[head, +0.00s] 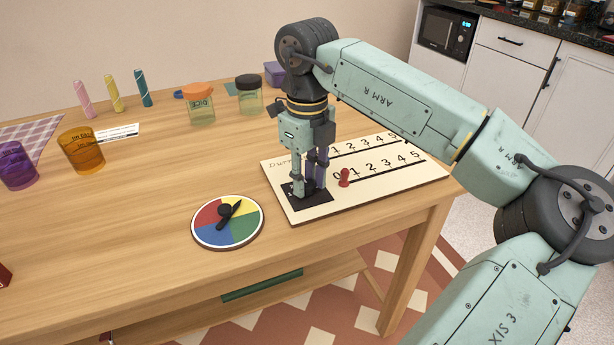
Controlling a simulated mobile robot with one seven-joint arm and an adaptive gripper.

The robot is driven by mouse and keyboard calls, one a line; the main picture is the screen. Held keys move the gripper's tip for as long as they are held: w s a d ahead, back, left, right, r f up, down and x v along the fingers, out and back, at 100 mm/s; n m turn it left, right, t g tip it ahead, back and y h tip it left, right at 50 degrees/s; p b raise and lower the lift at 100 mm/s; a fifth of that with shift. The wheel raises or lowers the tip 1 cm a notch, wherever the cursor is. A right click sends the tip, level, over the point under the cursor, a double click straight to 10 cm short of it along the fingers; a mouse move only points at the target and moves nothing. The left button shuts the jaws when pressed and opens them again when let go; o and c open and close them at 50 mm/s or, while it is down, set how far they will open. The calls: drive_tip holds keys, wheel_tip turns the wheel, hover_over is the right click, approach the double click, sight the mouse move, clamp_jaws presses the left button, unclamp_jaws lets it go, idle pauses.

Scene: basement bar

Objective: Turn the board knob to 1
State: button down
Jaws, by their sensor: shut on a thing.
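The cream board (413,178) lies near the table's right front corner. It has two printed rows of numbers; a red peg (344,178) stands by the low end of the lower row. A black square panel (320,197) is at the board's left end. My gripper (309,189) points straight down over this panel and is shut on the board knob there. The knob is hidden between and behind the fingers, so I cannot tell its setting. The arm also covers part of the upper row and the lettering.
A coloured disc (210,232) with a black pointer lies left of the board. An orange-lidded jar (201,110) and a dark-lidded jar (249,98) stand behind. Orange (82,152) and purple (17,167) cups stand at left. The table's middle is clear.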

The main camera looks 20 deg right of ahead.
sight(307, 183)
drive_tip(key=n, duration=0.7)
drive_tip(key=shift+w, duration=0.1)
drive_tip(key=n, duration=0.4)
drive_tip(key=shift+n, duration=1.9)
drive_tip(key=c, duration=1.2)
unclamp_jaws()
drive_tip(key=shift+c, duration=0.2)
wheel_tip(307, 183, up, 12)
